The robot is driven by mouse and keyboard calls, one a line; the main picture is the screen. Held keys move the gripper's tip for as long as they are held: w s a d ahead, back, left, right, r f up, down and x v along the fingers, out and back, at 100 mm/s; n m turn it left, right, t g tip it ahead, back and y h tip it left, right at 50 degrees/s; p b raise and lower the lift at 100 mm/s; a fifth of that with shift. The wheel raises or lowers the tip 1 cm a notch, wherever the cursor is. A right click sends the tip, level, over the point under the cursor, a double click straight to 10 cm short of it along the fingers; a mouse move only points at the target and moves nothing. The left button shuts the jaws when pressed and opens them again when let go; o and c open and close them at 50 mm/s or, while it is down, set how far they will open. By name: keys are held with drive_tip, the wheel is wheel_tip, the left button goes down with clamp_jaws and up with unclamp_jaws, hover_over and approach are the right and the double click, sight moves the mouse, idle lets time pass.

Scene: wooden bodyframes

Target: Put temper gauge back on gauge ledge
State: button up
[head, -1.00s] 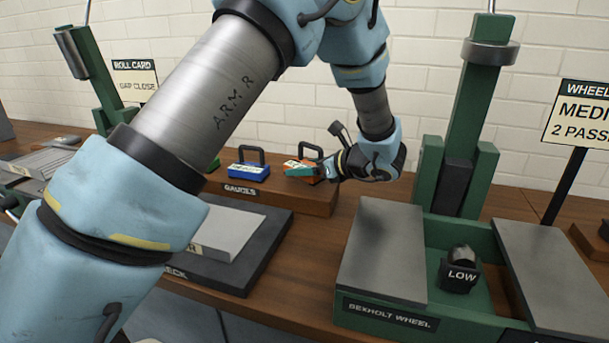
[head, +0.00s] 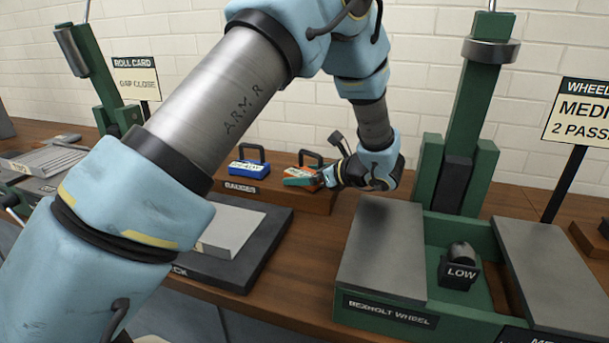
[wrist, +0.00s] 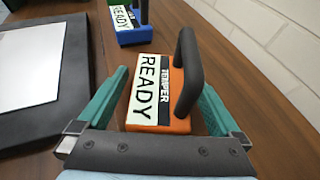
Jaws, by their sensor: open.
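The temper gauge is an orange block with a black handle and a label reading "TEMPER READY". In the wrist view the temper gauge (wrist: 178,122) sits between the two teal fingers of my gripper (wrist: 160,105), which are open with a gap visible at the left finger. In the head view my gripper (head: 312,180) is at the right part of the gauge ledge (head: 265,197), a wooden block labelled "GAUGES". The orange gauge (head: 318,187) shows there partly behind the fingers, its handle standing upright. Its underside is hidden, but it appears to rest on the ledge.
A blue gauge (head: 249,169) with a black handle sits left of it on the ledge. A dark plate with a grey block (head: 232,233) lies in front. The green wheel station (head: 388,312) with a "LOW" block (head: 460,274) stands to the right.

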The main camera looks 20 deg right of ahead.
drive_tip(key=b+v, duration=0.1)
drive_tip(key=v, duration=1.1)
drive_tip(key=shift+r+b, duration=0.2)
drive_tip(key=shift+b, duration=0.1)
drive_tip(key=shift+s+a, duration=0.1)
drive_tip(key=shift+a, duration=0.05)
